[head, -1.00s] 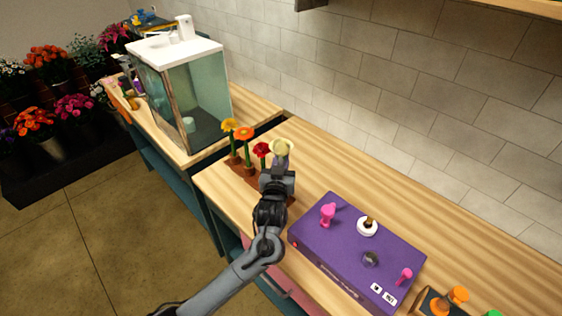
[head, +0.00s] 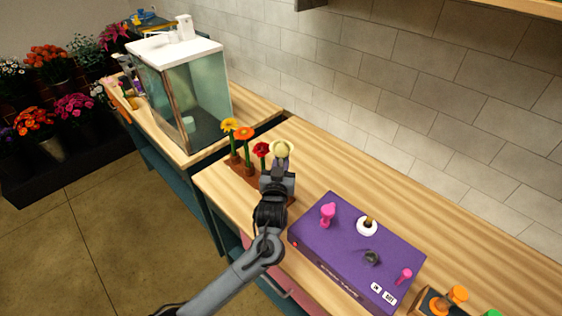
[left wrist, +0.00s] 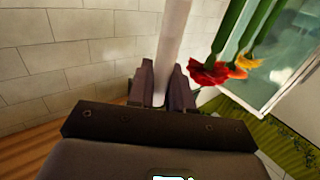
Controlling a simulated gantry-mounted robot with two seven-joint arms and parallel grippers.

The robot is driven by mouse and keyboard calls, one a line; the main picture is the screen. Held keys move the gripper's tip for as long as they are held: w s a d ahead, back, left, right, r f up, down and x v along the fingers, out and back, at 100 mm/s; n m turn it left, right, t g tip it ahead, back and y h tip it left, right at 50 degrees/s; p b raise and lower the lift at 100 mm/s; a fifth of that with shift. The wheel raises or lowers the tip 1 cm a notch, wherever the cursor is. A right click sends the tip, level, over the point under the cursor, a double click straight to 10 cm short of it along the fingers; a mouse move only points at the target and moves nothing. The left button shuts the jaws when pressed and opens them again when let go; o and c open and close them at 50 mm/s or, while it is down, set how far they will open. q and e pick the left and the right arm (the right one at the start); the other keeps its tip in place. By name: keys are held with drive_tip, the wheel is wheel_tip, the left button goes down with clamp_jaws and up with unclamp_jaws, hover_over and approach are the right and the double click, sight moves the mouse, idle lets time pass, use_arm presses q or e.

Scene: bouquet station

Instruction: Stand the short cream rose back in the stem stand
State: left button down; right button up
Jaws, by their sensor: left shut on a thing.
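The cream rose (head: 281,149) is upright in my left gripper (head: 281,166), at the right end of the row of flowers. In the left wrist view its pale stem (left wrist: 172,45) stands between the two fingers of my left gripper (left wrist: 160,88). The brown stem stand (head: 237,165) holds a yellow flower (head: 229,125), an orange flower (head: 244,133) and a red flower (head: 261,149). My gripper and forearm hide the stand's right part and the rose's lower end, so I cannot tell whether the stem is in a hole. My right gripper is not in view.
A purple box (head: 340,262) with pink knobs and a white ring lies to the right on the wooden counter (head: 350,180). A glass tank (head: 190,100) stands at the far left. The counter behind the rose is clear up to the tiled wall.

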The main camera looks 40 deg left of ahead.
use_arm(q)
drive_tip(key=shift+f+p, duration=0.25)
drive_tip(key=shift+p, duration=0.2)
idle(0.8)
drive_tip(key=shift+f, duration=0.7)
idle(0.4)
drive_tip(key=shift+f, duration=0.25)
idle(0.4)
drive_tip(key=shift+f, duration=0.35)
idle(0.5)
drive_tip(key=shift+f+b, duration=0.3)
idle(0.4)
drive_tip(key=shift+f, duration=0.35)
idle(0.3)
drive_tip(key=shift+c, duration=1.9)
unclamp_jaws()
